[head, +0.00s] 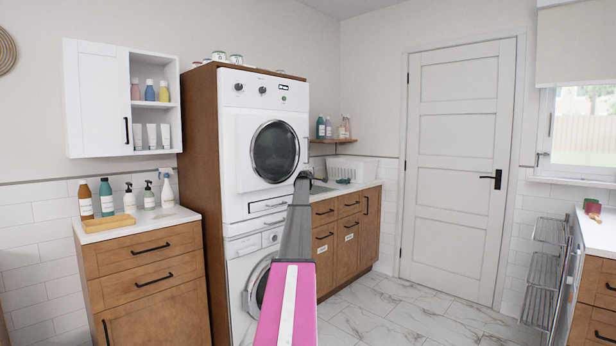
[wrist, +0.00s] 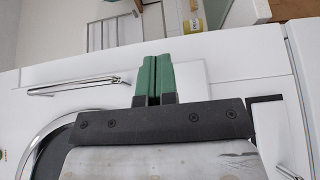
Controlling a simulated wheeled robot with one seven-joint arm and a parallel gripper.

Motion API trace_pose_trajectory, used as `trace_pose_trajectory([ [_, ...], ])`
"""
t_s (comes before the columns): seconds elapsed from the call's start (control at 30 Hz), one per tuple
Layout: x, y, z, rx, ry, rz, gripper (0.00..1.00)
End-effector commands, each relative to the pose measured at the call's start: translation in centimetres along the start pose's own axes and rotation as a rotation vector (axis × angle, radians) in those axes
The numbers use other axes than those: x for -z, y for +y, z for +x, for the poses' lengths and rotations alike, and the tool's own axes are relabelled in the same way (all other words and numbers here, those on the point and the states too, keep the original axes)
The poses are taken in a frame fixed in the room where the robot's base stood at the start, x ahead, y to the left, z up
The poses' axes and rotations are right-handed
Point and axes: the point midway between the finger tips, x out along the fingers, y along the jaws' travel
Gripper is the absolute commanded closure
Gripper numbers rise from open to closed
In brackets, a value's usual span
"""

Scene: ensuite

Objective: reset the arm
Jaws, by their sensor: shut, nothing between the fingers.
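My arm (head: 287,303), pink and grey, reaches up and forward in the middle of the head view. My gripper (wrist: 155,75) has green fingers that are pressed together with nothing between them. In the wrist view they lie over the white front of a laundry machine (wrist: 225,68). A metal handle bar (wrist: 75,86) is to their left, and part of a round chrome-rimmed door (wrist: 40,145) is below it. I cannot tell whether the fingers touch the machine. In the head view the arm's end overlaps the right edge of the upper machine, and the fingertips are hard to make out.
The upper machine (head: 240,150) stands above a lower machine (head: 240,275) in a wooden surround. A wooden cabinet (head: 150,290) with bottles stands left, under a white wall cabinet (head: 95,100). Low drawers (head: 325,255), a closed door (head: 457,170) and a wire rack (head: 540,280) are right. The marble floor (head: 390,310) is clear.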

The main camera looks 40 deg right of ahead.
Motion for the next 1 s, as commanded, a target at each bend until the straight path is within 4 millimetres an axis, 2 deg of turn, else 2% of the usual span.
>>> trace_pose_trajectory([
  [0.03, -1.2, -0.1, -1.1, 0.0, -0.001, 0.002, 1.0],
  [0.2, -4.4, -0.1, -2.9, 0.001, -0.004, 0.0, 1.0],
  [0.4, -6.9, -0.1, -4.1, 0.0, -0.004, 0.0, 1.0],
  [0.5, -7.4, -0.1, -4.4, 0.001, -0.004, 0.0, 1.0],
  [0.83, -7.6, -0.3, -4.7, 0.003, -0.004, 0.002, 1.0],
  [0.93, -6.4, -1.4, -5.8, 0.02, -0.001, 0.02, 1.0],
  [1.0, -4.7, -3.1, -7.5, 0.045, 0.003, 0.047, 1.0],
])
